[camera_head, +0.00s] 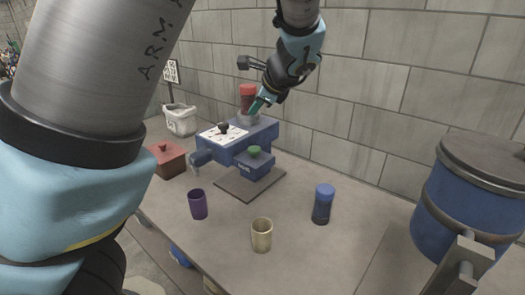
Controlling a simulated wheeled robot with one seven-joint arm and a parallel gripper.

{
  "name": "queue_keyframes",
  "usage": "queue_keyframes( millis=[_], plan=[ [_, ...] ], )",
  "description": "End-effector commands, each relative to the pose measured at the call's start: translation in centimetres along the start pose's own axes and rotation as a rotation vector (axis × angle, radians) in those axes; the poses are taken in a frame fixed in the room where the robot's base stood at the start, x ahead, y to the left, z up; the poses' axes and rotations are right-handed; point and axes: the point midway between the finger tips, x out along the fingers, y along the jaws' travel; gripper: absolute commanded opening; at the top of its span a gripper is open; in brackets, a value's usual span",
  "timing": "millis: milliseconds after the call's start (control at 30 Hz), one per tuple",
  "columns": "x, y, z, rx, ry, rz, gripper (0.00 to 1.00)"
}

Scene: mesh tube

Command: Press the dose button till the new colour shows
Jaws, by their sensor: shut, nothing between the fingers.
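A blue dosing machine (237,142) stands on the table against the block wall. It has a white panel (222,134) with a black knob, and a round green button (254,151) on its front right part. I cannot tell for sure that this is the dose button. My gripper (257,105) is shut and empty, its teal fingers pointing down and left at the machine's back top, behind and above the green button. It is beside a red cylinder (247,91) there. I cannot tell whether the fingertips touch anything.
A purple cup (198,204), a tan cup (262,235) and a dark blue-capped bottle (322,204) stand in front of the machine. A red-brown box (167,160) and a white bucket (180,120) are at left. A big blue drum (465,200) is at right.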

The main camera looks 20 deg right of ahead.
Motion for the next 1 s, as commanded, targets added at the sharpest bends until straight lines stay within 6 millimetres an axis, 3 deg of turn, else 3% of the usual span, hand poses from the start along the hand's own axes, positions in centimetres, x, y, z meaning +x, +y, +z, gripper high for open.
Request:
queue_keyframes(
  millis=[567, 1000],
  plan=[
    [0.2, 0.1, -0.5, 0.011, -0.001, -0.008, 0.00],
    [3.9, 2.7, -3.1, 0.011, -0.002, -0.008, 0.00]
  ],
)
